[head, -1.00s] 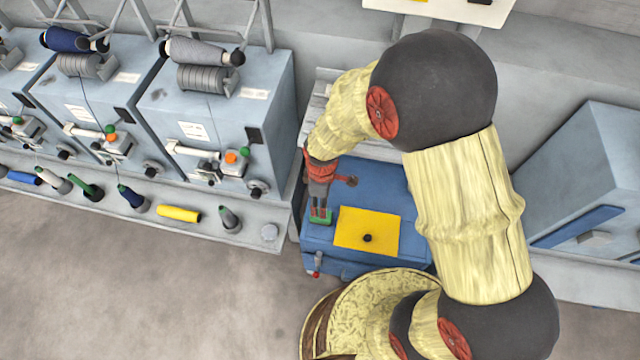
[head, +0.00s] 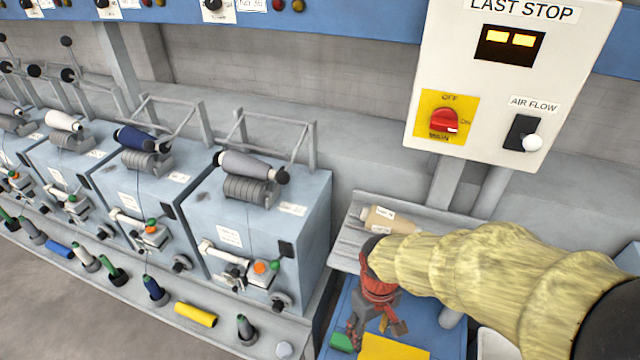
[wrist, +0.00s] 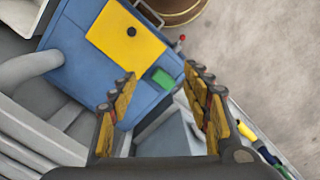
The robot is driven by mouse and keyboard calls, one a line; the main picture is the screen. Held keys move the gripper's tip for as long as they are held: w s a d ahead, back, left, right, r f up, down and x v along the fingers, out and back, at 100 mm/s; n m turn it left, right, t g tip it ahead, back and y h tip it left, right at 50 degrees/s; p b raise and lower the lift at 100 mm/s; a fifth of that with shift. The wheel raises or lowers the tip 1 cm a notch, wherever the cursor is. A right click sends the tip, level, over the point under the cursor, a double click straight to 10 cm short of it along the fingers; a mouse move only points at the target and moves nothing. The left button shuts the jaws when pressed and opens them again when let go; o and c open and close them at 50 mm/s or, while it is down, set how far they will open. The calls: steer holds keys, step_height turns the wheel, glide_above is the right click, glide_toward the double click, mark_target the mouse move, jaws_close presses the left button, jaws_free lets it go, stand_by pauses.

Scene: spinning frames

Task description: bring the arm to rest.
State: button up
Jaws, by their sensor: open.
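My gripper (head: 378,326) is at the lower middle of the head view, above the blue cabinet (head: 451,340). In the wrist view my gripper (wrist: 160,95) has its two fingers spread wide apart, with nothing between the pads. My arm, in a pale yellow sleeve, reaches in from the right of the head view. The blue cabinet top also shows in the wrist view (wrist: 75,75), with a yellow sheet (wrist: 125,35) on it. A small green block (wrist: 163,77) lies near the cabinet's edge, beyond the fingertips and apart from them.
A switch panel (head: 505,75) hangs above at the right. A beige bottle (head: 390,220) lies on a grey shelf behind my arm.

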steer(key=s+d+r+m+t, duration=0.1)
steer(key=d+r+t, duration=0.1)
steer(key=r, duration=0.5)
steer(key=s+d+r+m+t, duration=0.2)
steer(key=d+r, duration=0.1)
steer(key=r, duration=0.4)
steer(key=s+d+r+m+t, duration=0.2)
steer(key=r, duration=0.6)
steer(key=shift+d, duration=0.25)
